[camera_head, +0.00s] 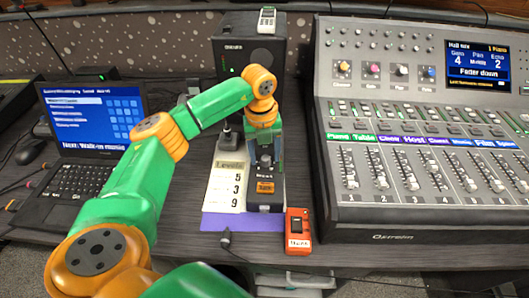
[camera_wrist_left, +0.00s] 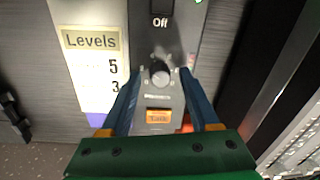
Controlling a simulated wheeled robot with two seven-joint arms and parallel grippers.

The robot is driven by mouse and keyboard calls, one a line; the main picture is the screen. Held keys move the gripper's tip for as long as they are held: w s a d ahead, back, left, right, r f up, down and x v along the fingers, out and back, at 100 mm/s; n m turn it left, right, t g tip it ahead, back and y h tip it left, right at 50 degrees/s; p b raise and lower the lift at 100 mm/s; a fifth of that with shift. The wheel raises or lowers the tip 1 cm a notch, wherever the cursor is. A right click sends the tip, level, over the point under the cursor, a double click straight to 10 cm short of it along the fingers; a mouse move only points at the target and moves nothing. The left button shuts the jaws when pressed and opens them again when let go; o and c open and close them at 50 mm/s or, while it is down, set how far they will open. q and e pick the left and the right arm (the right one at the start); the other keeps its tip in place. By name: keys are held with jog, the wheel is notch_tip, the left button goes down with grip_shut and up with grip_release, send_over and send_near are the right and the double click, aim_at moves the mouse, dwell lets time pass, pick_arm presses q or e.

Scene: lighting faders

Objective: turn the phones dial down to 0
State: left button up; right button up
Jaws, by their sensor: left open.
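In the head view, the left gripper (camera_head: 265,158) hangs over the box (camera_head: 265,207) and hides the dial. My right gripper is in neither view.
A "Levels" card (camera_head: 227,188) reading 5, 3, 9 lies left of the box on a purple sheet (camera_head: 238,222). An orange handset (camera_head: 297,230) is at front right. A large mixer (camera_head: 420,215) stands right, a laptop (camera_head: 85,120) left, and a black speaker (camera_head: 235,55) behind.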

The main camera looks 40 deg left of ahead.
pick_arm(q)
grip_shut()
jog(key=shift+n, duration=0.3)
jog(key=n+p, duration=0.1)
jog(key=n, duration=0.1)
jog(key=shift+r+n+p, duration=0.15)
jog(key=shift+n+p, duration=0.15)
jog(key=shift+p, duration=0.05)
jog(key=n+p, duration=0.2)
jog(key=n, duration=0.2)
jog(key=shift+d+n, duration=0.1)
jog(key=shift+n, duration=0.2)
jog(key=n+p, duration=0.1)
jog(key=n, duration=0.3)
jog(key=shift+y+p, duration=0.3)
jog(key=shift+p, duration=0.1)
jog(key=shift+n+p, duration=0.75)
jog(key=shift+n, duration=1.35)
